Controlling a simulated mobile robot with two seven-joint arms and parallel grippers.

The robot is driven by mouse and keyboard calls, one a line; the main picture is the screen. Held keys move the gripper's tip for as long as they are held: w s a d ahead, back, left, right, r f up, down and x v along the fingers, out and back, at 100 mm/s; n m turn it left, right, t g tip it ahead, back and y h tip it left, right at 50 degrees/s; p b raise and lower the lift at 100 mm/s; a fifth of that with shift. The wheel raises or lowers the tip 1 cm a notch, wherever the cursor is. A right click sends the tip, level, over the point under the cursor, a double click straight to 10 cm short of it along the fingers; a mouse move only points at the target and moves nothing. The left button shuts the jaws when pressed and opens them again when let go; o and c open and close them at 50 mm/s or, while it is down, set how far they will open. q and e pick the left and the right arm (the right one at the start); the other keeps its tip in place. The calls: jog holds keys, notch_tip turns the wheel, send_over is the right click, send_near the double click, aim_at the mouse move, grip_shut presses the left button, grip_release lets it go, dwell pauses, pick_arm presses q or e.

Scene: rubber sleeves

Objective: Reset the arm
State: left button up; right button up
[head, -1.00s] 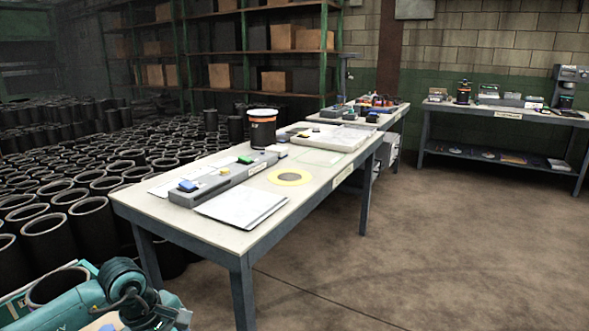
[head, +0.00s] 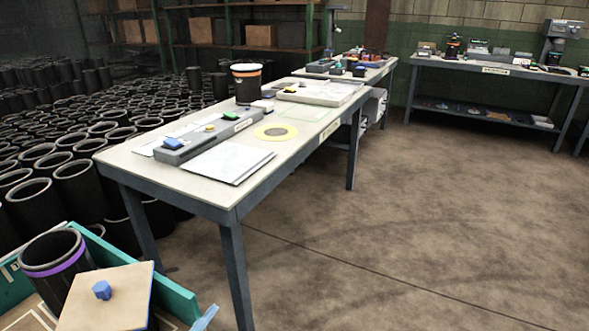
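Neither of my grippers shows in the head view now, and no arm is clearly visible. At the bottom left, a teal-sided crate (head: 172,287) is partly cut off by the picture's edge. In it a black sleeve with a purple band (head: 52,262) stands upright. Beside the sleeve is a tan square board with a blue knob (head: 112,296). A black sleeve with an orange band and pale top (head: 247,83) stands on the long white table (head: 205,203).
The table also bears a grey rail (head: 205,142), white sheets (head: 228,160), a yellow ring (head: 275,132) and a pale tray (head: 318,92). Many black sleeves (head: 85,185) crowd the floor on the left. A workbench (head: 490,67) stands at the back right. The floor right of the table is clear.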

pick_arm(q)
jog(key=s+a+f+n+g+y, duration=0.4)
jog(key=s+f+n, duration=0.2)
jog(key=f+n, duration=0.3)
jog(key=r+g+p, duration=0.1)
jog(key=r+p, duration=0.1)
jog(key=p, duration=0.3)
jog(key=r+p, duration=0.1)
jog(key=p, duration=0.4)
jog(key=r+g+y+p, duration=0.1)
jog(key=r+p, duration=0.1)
jog(key=p, duration=0.4)
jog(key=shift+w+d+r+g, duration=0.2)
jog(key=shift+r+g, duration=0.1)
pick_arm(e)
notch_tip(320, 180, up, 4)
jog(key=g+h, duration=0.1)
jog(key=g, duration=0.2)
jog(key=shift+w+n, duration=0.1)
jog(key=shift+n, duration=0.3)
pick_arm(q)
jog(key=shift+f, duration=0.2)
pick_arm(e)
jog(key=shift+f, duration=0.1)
